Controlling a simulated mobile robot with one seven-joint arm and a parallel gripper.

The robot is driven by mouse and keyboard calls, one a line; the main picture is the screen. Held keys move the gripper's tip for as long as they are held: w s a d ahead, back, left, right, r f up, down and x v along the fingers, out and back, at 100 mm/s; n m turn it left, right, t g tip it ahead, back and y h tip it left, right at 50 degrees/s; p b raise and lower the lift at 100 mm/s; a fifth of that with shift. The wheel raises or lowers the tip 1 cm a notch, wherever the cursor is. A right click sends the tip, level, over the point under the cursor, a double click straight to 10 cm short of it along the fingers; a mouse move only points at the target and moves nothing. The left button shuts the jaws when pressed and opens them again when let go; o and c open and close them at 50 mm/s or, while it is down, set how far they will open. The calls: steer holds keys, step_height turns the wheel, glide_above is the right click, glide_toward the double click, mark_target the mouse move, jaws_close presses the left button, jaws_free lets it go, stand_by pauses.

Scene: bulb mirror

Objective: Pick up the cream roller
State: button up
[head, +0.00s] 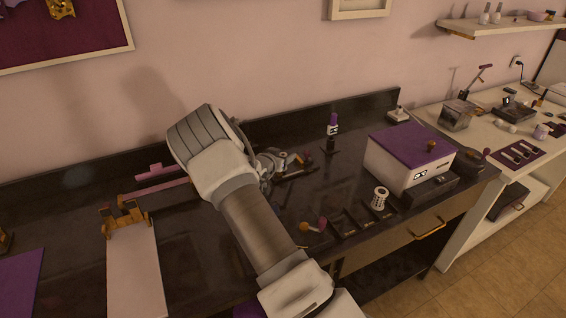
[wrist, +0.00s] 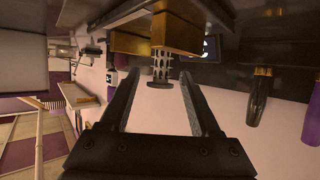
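The cream roller (head: 381,198) is a small pale cylinder with holes in its side. In the head view it stands on the dark counter, in front of the white box with the purple lid. In the wrist view a slotted roller (wrist: 160,68) shows ahead, between the lines of my two fingers. My gripper (wrist: 163,78) is open, with its dark fingers spread apart and nothing clearly held between them. I cannot tell the exact gap to the roller. In the head view my arm hides most of the gripper, which is left of the roller.
The white box (head: 395,169) with a purple lid stands close behind the roller. Small dark trays (head: 345,224) lie left of it. A dark bottle with a purple and white top (head: 332,126) stands farther back. The counter's front edge and a gold drawer handle (head: 429,229) are nearby.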

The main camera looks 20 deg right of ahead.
jaws_close()
